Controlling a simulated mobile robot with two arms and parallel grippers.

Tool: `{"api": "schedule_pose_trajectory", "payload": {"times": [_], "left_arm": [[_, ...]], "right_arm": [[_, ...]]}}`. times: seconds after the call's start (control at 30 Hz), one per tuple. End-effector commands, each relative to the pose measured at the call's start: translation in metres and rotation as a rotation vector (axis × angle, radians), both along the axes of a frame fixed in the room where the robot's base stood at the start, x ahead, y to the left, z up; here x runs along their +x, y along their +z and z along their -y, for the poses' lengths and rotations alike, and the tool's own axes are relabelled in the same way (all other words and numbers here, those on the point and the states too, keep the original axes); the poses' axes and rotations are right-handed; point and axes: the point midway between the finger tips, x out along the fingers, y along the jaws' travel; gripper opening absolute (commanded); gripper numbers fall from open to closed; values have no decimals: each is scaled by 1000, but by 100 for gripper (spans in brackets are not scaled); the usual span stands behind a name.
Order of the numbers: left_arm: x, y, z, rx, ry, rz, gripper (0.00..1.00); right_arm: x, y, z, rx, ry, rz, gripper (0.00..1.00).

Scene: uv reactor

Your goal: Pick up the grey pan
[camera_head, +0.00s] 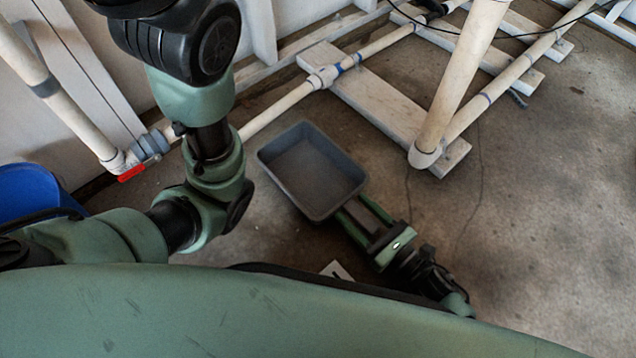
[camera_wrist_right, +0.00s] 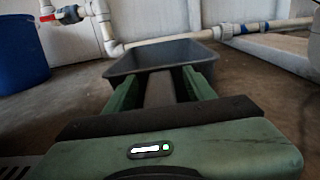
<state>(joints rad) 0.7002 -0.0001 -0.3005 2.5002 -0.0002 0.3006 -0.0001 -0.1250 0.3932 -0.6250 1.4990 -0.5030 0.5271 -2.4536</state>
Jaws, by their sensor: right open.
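The grey pan (camera_head: 312,170) is an open rectangular tray lying on the concrete floor, and it looks empty. It also shows in the right wrist view (camera_wrist_right: 150,58), straight ahead of the fingers. My right gripper (camera_head: 353,208) is open, low near the floor, with its two green fingers pointing at the pan's near wall. In the right wrist view the fingertips (camera_wrist_right: 160,76) reach the near side of the pan, spread apart and overlapping its edge. I cannot tell whether they touch it. My left gripper is out of view.
White pipes (camera_head: 290,98) run along the wall behind the pan, with a red-handled valve (camera_head: 131,173) at left. A thick slanted pipe (camera_head: 455,90) stands at right on white planks (camera_head: 385,110). A blue bin (camera_head: 35,190) is at far left.

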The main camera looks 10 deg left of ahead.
Motion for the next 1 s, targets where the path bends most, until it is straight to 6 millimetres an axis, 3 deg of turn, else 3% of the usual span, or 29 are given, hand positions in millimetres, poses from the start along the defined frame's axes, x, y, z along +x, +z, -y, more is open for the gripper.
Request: {"api": "schedule_pose_trajectory", "payload": {"times": [0.13,0.17,0.33,1.0], "left_arm": [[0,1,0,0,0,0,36],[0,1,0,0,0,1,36],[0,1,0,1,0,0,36],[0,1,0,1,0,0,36]], "right_arm": [[0,1,0,1,0,-1,55],[0,1,0,1,0,-1,49],[0,1,0,1,0,-1,2],[-1,0,0,0,1,-1,0]]}}
